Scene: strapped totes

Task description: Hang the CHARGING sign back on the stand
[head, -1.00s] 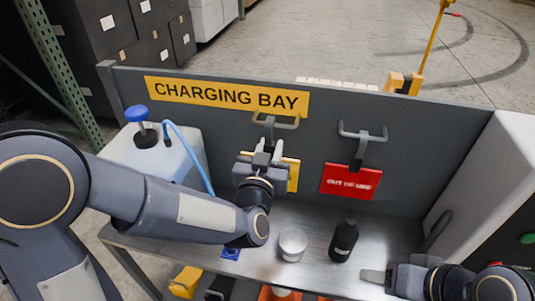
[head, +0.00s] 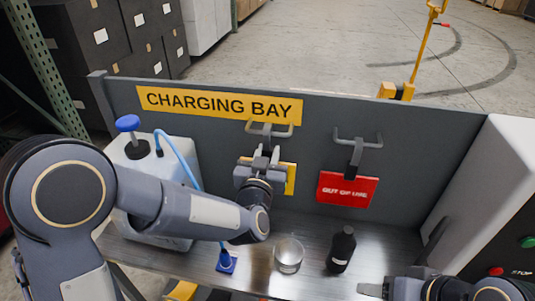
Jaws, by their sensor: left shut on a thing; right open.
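A yellow sign (head: 290,178) is mostly hidden behind my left gripper (head: 262,158), which is shut on it in front of the grey back panel. Its lettering is hidden. A hook (head: 270,129) sticks out just above it, under the CHARGING BAY board; I cannot tell whether the sign touches this hook. A red OUT OF USE sign (head: 347,190) hangs from a second hook (head: 358,141) to the right. My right gripper (head: 372,290) is open and empty, low at the front right.
On the metal bench (head: 310,226) stand a clear glass (head: 288,255), a black bottle (head: 341,249) and a white jug (head: 150,185) with a blue hose. A white cabinet (head: 497,190) with buttons bounds the right side. The yellow CHARGING BAY board (head: 219,104) is fixed on the panel.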

